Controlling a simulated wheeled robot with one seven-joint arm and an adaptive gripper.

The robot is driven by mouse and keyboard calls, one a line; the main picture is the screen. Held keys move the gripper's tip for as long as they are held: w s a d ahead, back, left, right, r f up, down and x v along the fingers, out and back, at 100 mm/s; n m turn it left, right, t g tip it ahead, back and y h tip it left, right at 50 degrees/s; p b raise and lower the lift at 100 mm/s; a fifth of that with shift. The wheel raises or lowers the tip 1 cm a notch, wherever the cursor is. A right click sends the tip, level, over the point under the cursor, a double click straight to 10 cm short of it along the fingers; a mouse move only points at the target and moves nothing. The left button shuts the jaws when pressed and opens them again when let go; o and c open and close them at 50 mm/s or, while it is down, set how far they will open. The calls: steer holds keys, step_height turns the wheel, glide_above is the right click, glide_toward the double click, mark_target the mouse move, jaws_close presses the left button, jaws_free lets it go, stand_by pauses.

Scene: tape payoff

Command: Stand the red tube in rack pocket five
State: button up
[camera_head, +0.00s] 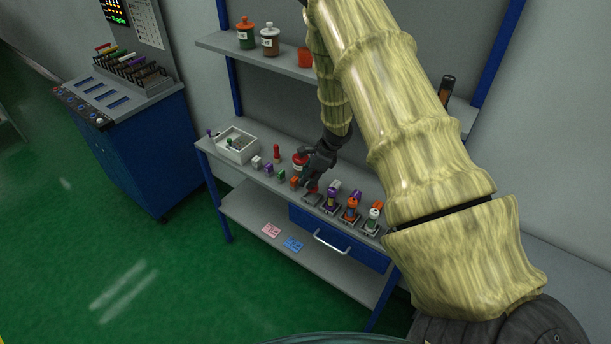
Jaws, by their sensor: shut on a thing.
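My gripper (313,182) is over the workbench, at the left end of a row of dark holders. It is shut on a small red piece (312,189), which looks like the red tube. The fingers hide most of it, and I cannot tell whether it touches the holder below. The dark holders (329,209) run to the right, and several carry pieces with purple, orange or white parts. A rack (133,69) with several coloured tops stands on the blue cabinet at the left. I cannot make out pocket numbers on either.
A red jar (299,160) stands just behind my gripper. A slim red piece (277,153) and small coloured blocks (268,168) stand to its left. A white bin (238,145) sits at the bench's left end. A shelf (275,66) with jars runs above. The green floor is clear.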

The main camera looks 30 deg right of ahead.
steer(key=shift+f+b, duration=0.75)
steer(key=shift+f, duration=1.3)
steer(key=shift+a+b, duration=0.1)
steer(key=shift+b, duration=0.5)
steer(key=shift+f+b, duration=0.5)
steer(key=shift+f, duration=0.05)
stand_by(0.4)
steer(key=o, duration=0.8)
steer(key=shift+r, duration=0.2)
